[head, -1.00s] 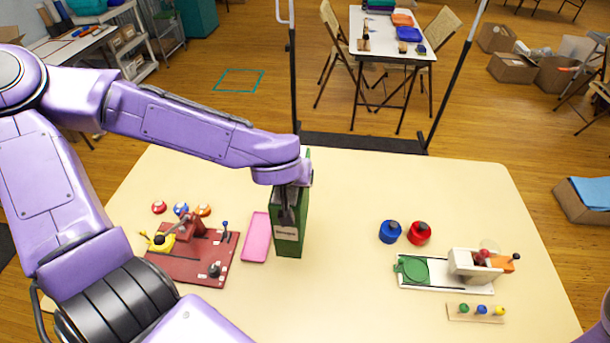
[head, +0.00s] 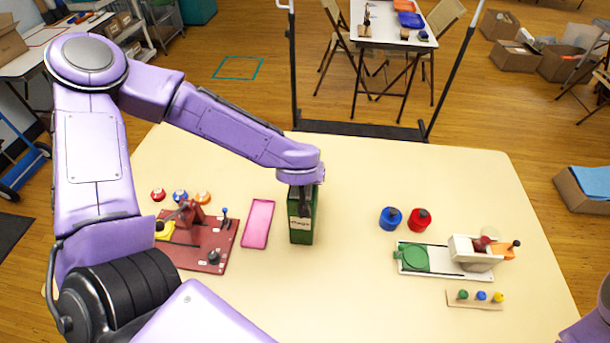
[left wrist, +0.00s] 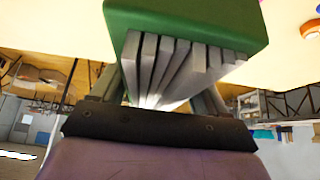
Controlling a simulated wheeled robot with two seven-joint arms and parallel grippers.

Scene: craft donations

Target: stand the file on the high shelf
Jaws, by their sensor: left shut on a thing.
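The file (head: 301,230) is a green box with a pale label on its front, in the middle of the head view, just right of the pink tray. My left gripper (head: 304,205) is shut on it from above. I cannot tell whether its base touches the table. In the left wrist view the file (left wrist: 190,22) is close up, with several pale grey sheets showing between the gripper's fingers (left wrist: 165,95). No high shelf can be made out for certain. My right gripper is out of view; only a bit of purple arm shows at lower right.
The table's front middle is clear.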

